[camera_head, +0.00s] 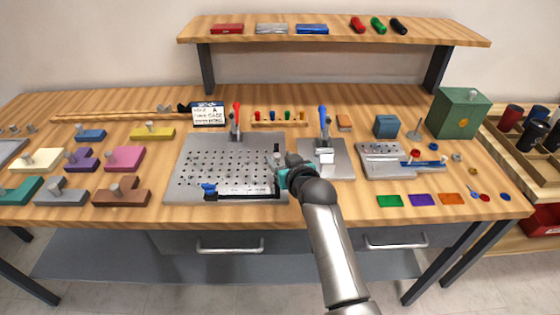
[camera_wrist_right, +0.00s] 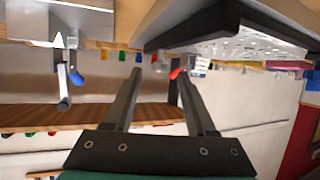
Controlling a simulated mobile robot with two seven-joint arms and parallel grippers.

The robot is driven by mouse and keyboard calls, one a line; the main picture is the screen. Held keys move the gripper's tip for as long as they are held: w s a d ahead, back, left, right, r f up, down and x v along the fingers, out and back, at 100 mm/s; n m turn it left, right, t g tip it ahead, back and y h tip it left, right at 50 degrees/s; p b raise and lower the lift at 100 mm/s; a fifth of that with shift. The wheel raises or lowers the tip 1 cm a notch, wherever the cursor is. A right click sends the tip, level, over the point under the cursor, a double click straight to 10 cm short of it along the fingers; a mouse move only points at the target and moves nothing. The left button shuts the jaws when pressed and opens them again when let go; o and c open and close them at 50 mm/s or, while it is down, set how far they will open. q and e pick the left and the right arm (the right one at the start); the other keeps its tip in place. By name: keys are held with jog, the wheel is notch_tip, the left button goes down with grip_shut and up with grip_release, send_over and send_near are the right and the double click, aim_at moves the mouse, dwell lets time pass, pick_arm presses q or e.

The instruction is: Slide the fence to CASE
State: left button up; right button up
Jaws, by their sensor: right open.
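The fence looks to be the dark bar with a white strip (camera_head: 245,194) along the front edge of the grey perforated plate (camera_head: 180,172). A blue knob (camera_head: 208,189) is at its left end. In the right wrist view, a dark bar (camera_wrist_right: 190,25) lies along the perforated plate's edge (camera_wrist_right: 250,45). My right gripper (camera_head: 274,163) is above the plate's right side, behind the bar's right end. In the wrist view its fingers (camera_wrist_right: 160,76) are apart with nothing between them. A small sign (camera_head: 208,114) behind the plate includes the word CASE. My left gripper is not in view.
A red-handled clamp (camera_head: 236,122) stands at the plate's back edge. A blue-handled clamp (camera_head: 323,125) stands on a smaller plate to the right. Coloured knobbed blocks (camera_head: 124,158) lie left of the plate. A raised shelf (camera_head: 340,31) spans the back.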

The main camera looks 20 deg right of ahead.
jog(key=shift+w+f, duration=0.2)
jog(key=shift+w, duration=0.35)
jog(key=shift+c, duration=0.2)
grip_shut()
dwell(1.0)
